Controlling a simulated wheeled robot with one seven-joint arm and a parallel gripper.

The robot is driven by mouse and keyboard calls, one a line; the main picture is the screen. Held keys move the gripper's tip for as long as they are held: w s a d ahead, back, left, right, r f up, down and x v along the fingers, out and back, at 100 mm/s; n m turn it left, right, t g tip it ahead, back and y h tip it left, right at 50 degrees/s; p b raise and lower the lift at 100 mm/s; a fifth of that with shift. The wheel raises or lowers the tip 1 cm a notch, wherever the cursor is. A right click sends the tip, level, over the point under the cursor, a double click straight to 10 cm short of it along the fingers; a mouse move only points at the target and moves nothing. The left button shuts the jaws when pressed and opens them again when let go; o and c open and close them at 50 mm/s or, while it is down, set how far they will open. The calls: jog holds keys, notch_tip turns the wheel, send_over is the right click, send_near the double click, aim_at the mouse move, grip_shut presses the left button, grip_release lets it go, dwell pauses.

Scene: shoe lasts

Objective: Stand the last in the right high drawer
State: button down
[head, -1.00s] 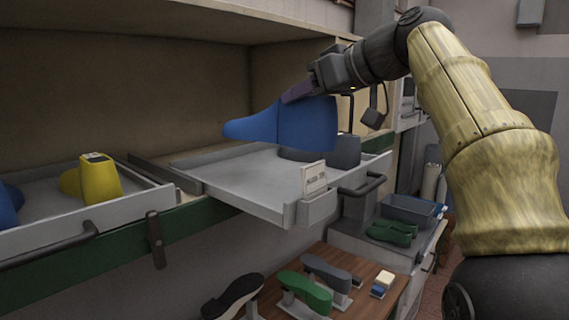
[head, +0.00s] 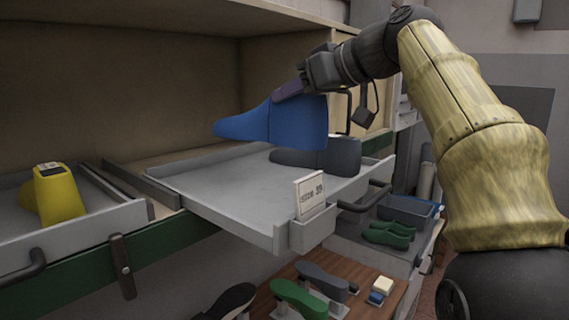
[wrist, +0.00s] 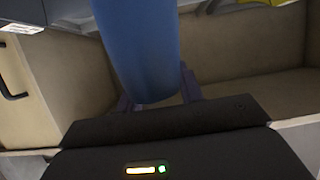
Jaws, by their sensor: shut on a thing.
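A blue last (head: 272,122) is held in my gripper (head: 290,92) above the pulled-out right high drawer (head: 213,187). Its toe points left in the head view. My gripper is shut on the upper rear end of the last. In the wrist view the blue last (wrist: 146,50) fills the middle, between the two fingers (wrist: 157,90). The last appears clear of the drawer floor, though the exact gap is hard to tell. The drawer front carries a size card (head: 310,192).
The left drawer (head: 95,233) is also out and holds a yellow last (head: 58,193). The cabinet's back wall (head: 130,95) stands behind. Below are green shoes (head: 388,235), a blue-grey bin (head: 407,210) and a wooden bench with several shoe forms. The drawer's left and middle floor is clear.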

aim_at(297, 120)
notch_tip(297, 120, down, 5)
jog(key=shift+w+d+b, duration=0.15)
jog(key=shift+b, duration=0.35)
jog(key=shift+w+f, duration=0.15)
jog(key=shift+f, duration=0.2)
jog(key=shift+f, duration=1.85)
jog(key=shift+f, duration=0.1)
jog(key=c, duration=0.9)
grip_release()
jog(key=shift+f, duration=0.1)
